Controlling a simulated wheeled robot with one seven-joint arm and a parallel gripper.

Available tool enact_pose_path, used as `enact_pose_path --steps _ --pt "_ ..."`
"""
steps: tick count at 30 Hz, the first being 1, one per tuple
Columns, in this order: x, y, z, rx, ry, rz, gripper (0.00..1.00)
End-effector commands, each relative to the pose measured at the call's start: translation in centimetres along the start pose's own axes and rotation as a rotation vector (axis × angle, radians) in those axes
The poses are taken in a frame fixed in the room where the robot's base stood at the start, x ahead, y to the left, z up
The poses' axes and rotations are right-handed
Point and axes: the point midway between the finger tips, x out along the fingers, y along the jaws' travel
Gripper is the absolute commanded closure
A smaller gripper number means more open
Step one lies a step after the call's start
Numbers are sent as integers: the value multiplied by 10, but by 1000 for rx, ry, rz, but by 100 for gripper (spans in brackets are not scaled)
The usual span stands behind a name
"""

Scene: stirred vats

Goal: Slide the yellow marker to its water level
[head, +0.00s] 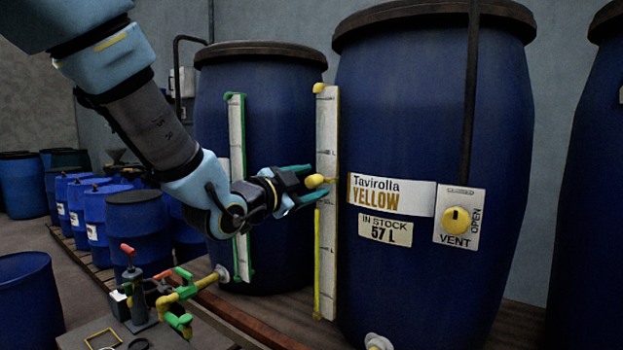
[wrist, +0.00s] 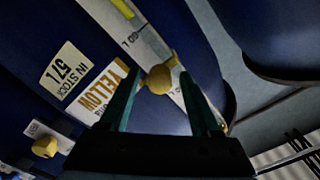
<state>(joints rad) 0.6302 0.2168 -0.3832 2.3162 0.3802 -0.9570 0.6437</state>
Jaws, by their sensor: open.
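The yellow marker (head: 315,181) is a round knob on the white gauge strip (head: 326,130) of the blue vat labelled Tavirolla YELLOW (head: 392,193). The yellow level line (head: 317,265) on that strip ends a little below the marker. My gripper (head: 309,183) is open, with one teal finger above the marker and one below. In the wrist view the marker (wrist: 160,78) sits between the fingertips of my gripper (wrist: 161,82), with gaps visible. The level line's end (wrist: 123,9) shows at the top there.
A yellow vent knob (head: 456,220) is on the same vat, right of the label. A second vat (head: 285,150) with a green-ended gauge (head: 237,130) stands behind my gripper. Pipes with a green valve (head: 183,282) are at the lower left.

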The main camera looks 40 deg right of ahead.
Motion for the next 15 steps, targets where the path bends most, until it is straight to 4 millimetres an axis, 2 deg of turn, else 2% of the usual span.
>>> enact_pose_path --steps 11,15 --pt "6 0 0 0 0 0 36" --pt "6 0 0 0 0 0 52"
